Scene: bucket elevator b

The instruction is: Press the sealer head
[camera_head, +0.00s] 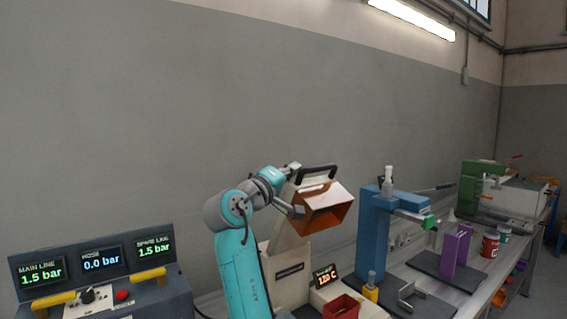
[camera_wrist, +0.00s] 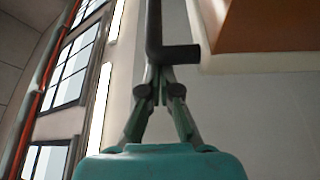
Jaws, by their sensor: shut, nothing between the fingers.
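The sealer head (camera_head: 323,207) is a cream block with an orange-brown underside. It is tilted up above the cream sealer body (camera_head: 288,272), with a black bar handle (camera_head: 318,171) along its top edge. In the wrist view, the handle (camera_wrist: 154,28) stands just beyond the fingertips, and the head's brown face and pale rim (camera_wrist: 265,62) fill the upper right. My gripper (camera_head: 295,167) is at the handle's left end; in the wrist view its fingers (camera_wrist: 160,72) are together and empty. Whether they touch the handle, I cannot tell.
A display reading about 120 C (camera_head: 326,277) and a red bin (camera_head: 342,307) are by the sealer base. A blue press (camera_head: 374,237) stands close on the right. A gauge console (camera_head: 98,273) is at lower left. The wall behind is bare.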

